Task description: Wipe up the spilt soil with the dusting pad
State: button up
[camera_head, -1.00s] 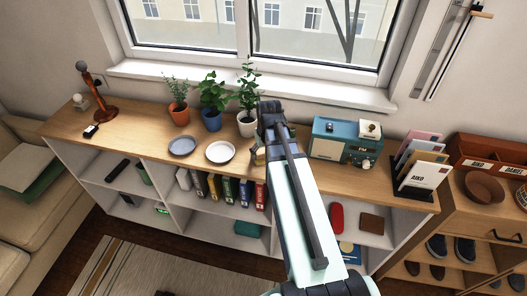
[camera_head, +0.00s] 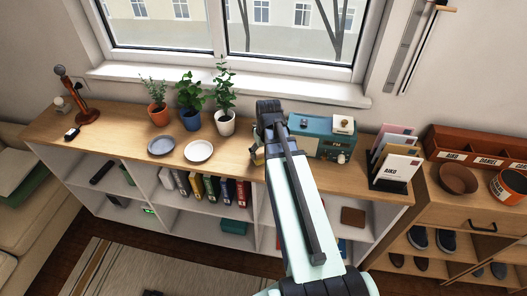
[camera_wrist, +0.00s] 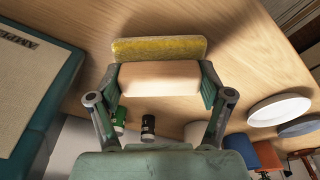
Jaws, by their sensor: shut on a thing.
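The dusting pad (camera_wrist: 158,50) shows in the wrist view as a pale block with a yellow fuzzy layer along its far side. My gripper (camera_wrist: 160,82) is shut on the pale block, one finger at each end. In the head view my gripper (camera_head: 258,155) is over the wooden shelf top, between the white-potted plant and the radio, mostly hidden by my arm. I cannot tell whether the pad touches the wood. I can make out no spilt soil in either view; my arm and the pad hide part of the top.
The blue-green radio (camera_head: 322,137) stands close on the right. The white-potted plant (camera_head: 226,123), white plate (camera_head: 199,151) and blue-grey plate (camera_head: 161,146) are on the left. A letter rack (camera_head: 392,165) stands farther right. Bare wood lies between plates and gripper.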

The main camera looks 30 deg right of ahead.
jog(key=r, duration=0.1)
jog(key=r+p, duration=0.1)
jog(key=shift+w+a+r, duration=0.15)
jog(key=shift+a+r, duration=0.05)
jog(key=shift+r, duration=0.2)
jog(key=shift+r+p, duration=1.6)
jog(key=shift+r, duration=0.6)
